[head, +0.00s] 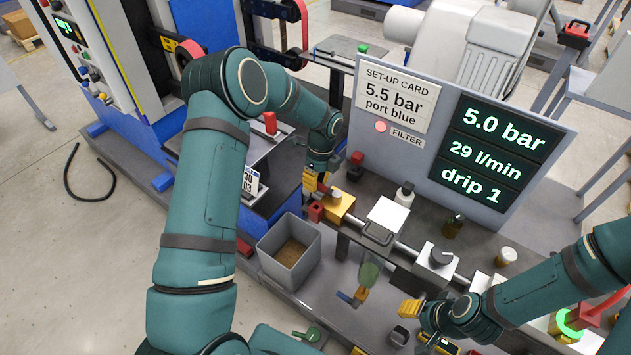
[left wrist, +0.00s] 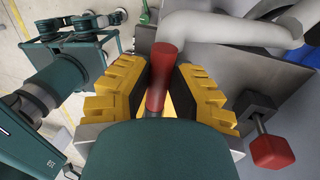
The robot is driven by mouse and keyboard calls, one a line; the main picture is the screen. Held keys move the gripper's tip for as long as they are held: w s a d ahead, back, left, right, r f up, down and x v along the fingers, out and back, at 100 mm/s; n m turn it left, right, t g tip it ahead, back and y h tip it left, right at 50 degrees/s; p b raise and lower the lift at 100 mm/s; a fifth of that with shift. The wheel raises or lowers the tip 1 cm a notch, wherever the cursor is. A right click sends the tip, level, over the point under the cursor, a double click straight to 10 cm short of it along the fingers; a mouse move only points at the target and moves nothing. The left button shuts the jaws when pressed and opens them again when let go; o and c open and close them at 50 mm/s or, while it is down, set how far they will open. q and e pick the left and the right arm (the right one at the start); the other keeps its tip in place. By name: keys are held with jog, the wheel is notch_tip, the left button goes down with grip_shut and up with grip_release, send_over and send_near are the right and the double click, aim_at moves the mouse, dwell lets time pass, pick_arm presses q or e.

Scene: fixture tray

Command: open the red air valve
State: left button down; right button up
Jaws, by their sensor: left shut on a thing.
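The red air valve's handle (left wrist: 163,62) is a red cylinder standing between the yellow fingers of my left gripper (left wrist: 160,92) in the left wrist view. The left gripper is shut on it. In the head view, my left gripper (head: 312,184) points down at a yellow valve block (head: 339,207) with a red part (head: 316,212) at its left end. The gripper hides much of the handle there. My right gripper (head: 421,326) is at the lower right, its yellow fingers apart, with nothing clear between them.
A grey bin (head: 290,254) stands left of the pipe line. A display panel (head: 455,135) reads 5.0 bar, 29 l/min, drip 1; its card says 5.5 bar, port blue. A red knob (left wrist: 272,152) is right of the left gripper.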

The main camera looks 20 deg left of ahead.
pick_arm(q)
jog(key=c, duration=0.8)
grip_release()
jog(key=shift+f, duration=0.15)
jog(key=shift+c, duration=0.2)
notch_tip(320, 180, up, 12)
jog(key=w, duration=0.2)
jog(key=shift+w+d, duration=0.15)
jog(key=shift+d, duration=0.15)
